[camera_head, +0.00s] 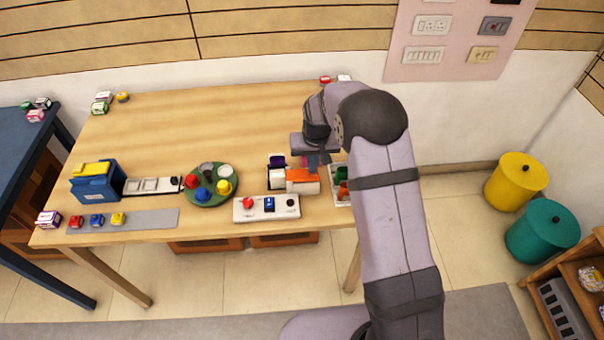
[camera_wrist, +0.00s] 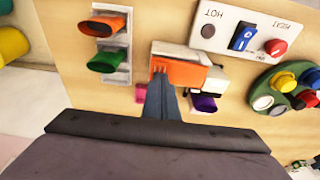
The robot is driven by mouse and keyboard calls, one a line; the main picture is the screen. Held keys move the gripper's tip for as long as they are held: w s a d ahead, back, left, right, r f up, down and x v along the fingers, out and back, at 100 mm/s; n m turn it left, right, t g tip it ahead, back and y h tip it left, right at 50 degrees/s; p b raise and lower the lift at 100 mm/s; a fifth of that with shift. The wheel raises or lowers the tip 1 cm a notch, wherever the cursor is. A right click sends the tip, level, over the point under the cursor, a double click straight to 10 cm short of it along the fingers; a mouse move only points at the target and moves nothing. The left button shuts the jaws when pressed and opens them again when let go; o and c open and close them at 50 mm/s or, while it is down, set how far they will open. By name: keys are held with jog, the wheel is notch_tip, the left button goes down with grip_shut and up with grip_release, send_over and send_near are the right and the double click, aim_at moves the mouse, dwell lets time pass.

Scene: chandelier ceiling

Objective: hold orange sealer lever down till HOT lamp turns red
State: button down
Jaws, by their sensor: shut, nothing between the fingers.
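The orange sealer lever (camera_head: 302,180) lies at the table's front, right of centre; it also shows in the wrist view (camera_wrist: 185,75). My gripper (camera_head: 316,166) is shut and empty, pointing down at the lever. In the wrist view its fingertips (camera_wrist: 160,76) overlap the lever's orange face; I cannot tell whether they press on it. The white control box (camera_head: 258,215) sits in front of the sealer. Its round lamp by the word HOT (camera_wrist: 208,31) looks dark, not red. The box also carries a blue rocker switch (camera_wrist: 243,36) and a red knob (camera_wrist: 276,47).
A white tray with orange and green pieces (camera_wrist: 107,58) stands close beside the sealer. A purple piece (camera_wrist: 204,103) lies close by. A green round tray (camera_head: 210,197) with several coloured knobs stands to the left. The table's back half is mostly clear.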

jog(key=shift+a+f+b, duration=0.15)
jog(key=shift+f+b, duration=0.45)
jog(key=shift+f, duration=0.4)
jog(key=shift+s, duration=0.15)
dwell(2.0)
jog(key=shift+r, duration=0.1)
jog(key=w+p+v, duration=0.1)
jog(key=p+v, duration=0.5)
jog(key=v, duration=0.2)
jog(key=shift+w+d+r, duration=0.3)
jog(key=shift+w+d, duration=0.05)
jog(key=shift+w, duration=0.1)
dwell(0.4)
dwell(0.4)
